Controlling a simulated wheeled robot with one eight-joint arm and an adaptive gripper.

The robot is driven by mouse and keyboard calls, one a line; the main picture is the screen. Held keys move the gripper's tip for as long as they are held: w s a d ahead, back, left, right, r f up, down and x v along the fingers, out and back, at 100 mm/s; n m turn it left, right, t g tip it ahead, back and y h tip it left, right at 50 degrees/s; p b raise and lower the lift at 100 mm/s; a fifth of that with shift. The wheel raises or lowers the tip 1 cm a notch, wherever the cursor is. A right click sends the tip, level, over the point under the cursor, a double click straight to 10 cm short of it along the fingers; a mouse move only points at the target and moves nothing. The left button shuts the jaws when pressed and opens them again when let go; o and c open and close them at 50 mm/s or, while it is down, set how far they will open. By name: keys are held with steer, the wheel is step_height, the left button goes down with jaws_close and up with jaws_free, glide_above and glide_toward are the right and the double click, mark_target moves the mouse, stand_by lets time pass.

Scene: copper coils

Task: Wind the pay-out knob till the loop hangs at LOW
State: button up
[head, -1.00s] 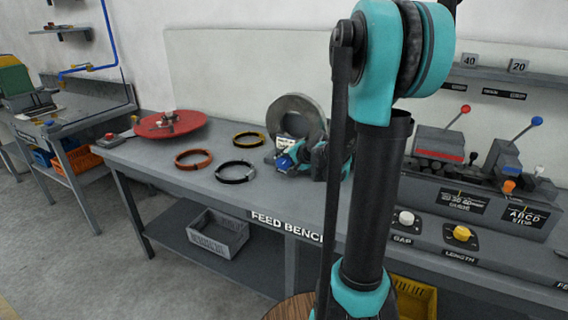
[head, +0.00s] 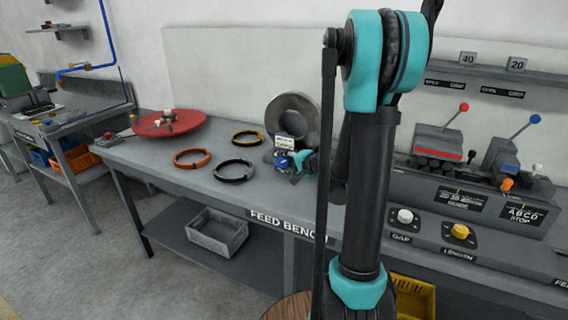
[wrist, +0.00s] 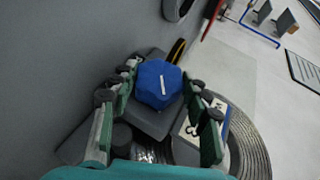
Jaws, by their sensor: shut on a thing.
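The blue knob (head: 283,162) is on a small grey unit in front of the grey wound coil (head: 310,107) on the feed bench. In the wrist view the blue knob (wrist: 157,84) has a white line on its face. My gripper (wrist: 163,92) has its fingers on both sides of the knob and is shut on it. In the head view my gripper (head: 297,162) is partly hidden behind my arm. A white card (head: 286,142) stands above the knob, its print too small to read. I cannot make out the hanging loop or a LOW mark.
An orange ring (head: 192,158), a black ring (head: 234,171) and a yellow-black ring (head: 248,137) lie left of the knob. A red disc (head: 168,124) is farther left. Lever units (head: 440,145) stand to the right. A grey crate (head: 218,232) sits on the lower shelf.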

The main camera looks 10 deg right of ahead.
steer(key=o, duration=1.2)
steer(key=shift+c, duration=0.2)
steer(key=shift+s, duration=0.1)
steer(key=v, duration=1.1)
steer(key=shift+s+d, duration=0.2)
steer(key=shift+s, duration=0.15)
steer(key=shift+r, duration=0.15)
